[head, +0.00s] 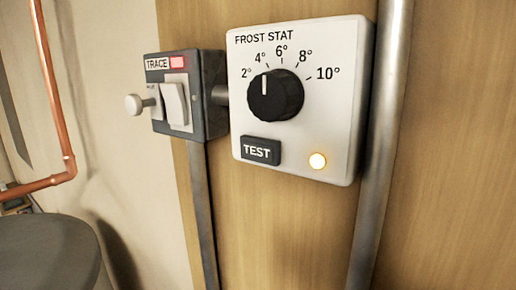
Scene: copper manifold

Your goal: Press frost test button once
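The frost stat (296,100) is a white box on a wooden board in the head view. Its black TEST button (261,151) sits at the lower left of its face. Above the button is a black dial (276,95) with its white mark between 2° and 4°, close to 4°. My gripper does not show in this view, and nothing covers the TEST button.
Grey vertical pipes (383,140) run beside the boxes. A copper pipe (56,100) and dark rounded object (45,255) are at left.

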